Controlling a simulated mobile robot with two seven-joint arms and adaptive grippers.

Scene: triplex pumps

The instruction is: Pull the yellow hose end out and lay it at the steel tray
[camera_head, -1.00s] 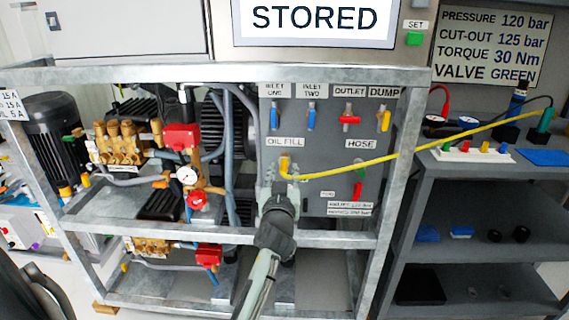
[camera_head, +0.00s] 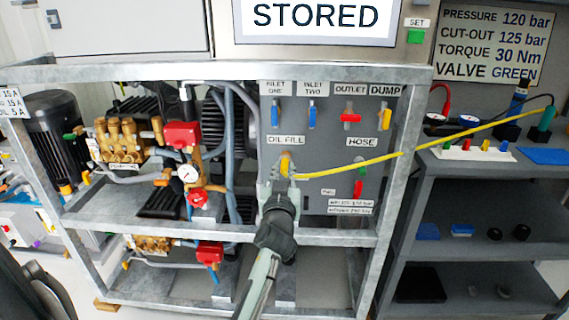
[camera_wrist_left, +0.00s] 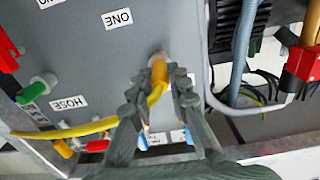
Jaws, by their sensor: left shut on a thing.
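The yellow hose (camera_head: 350,165) runs from the OIL FILL port on the grey panel up to the right shelf unit. Its yellow-orange hose end (camera_head: 285,161) is at the port, and it also shows in the left wrist view (camera_wrist_left: 159,74). My left gripper (camera_head: 284,180) comes from below and is shut on the hose end. In the left wrist view the two fingers (camera_wrist_left: 158,92) lie on either side of it. I cannot make out a steel tray for certain. My right gripper is not in view.
Coloured valve handles, such as the red outlet handle (camera_head: 350,118), sit around the port. A galvanised frame bar (camera_head: 330,236) crosses below the panel. Brass pumps and a gauge (camera_head: 188,174) stand at left. The right shelf unit (camera_head: 480,190) holds small parts.

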